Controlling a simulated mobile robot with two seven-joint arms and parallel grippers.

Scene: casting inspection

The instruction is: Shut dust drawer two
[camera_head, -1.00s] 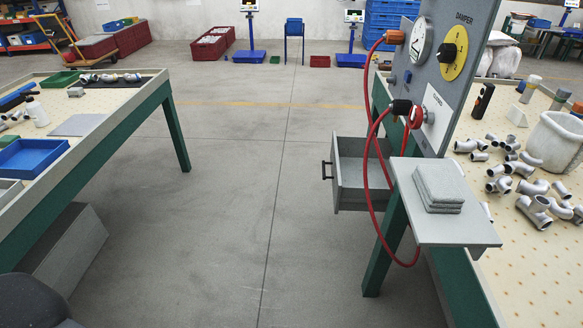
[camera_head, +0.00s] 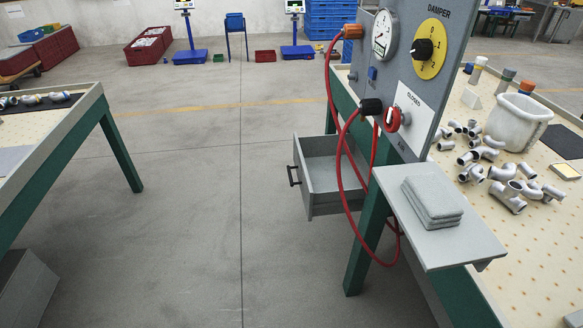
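A grey drawer (camera_head: 318,188) with a dark handle (camera_head: 293,176) on its front stands pulled out to the left, below the grey control panel (camera_head: 428,75). Its open top shows an empty-looking inside. I see no number on it, so I cannot tell which drawer it is. Red hoses (camera_head: 346,180) hang in front of the drawer and partly hide it. Neither of my grippers is in view.
A grey shelf (camera_head: 455,250) with folded cloths (camera_head: 431,199) juts out right of the drawer. The right table (camera_head: 530,235) carries several metal pipe fittings and a white container (camera_head: 516,121). Another table (camera_head: 55,155) stands at left. The floor (camera_head: 200,215) between is clear.

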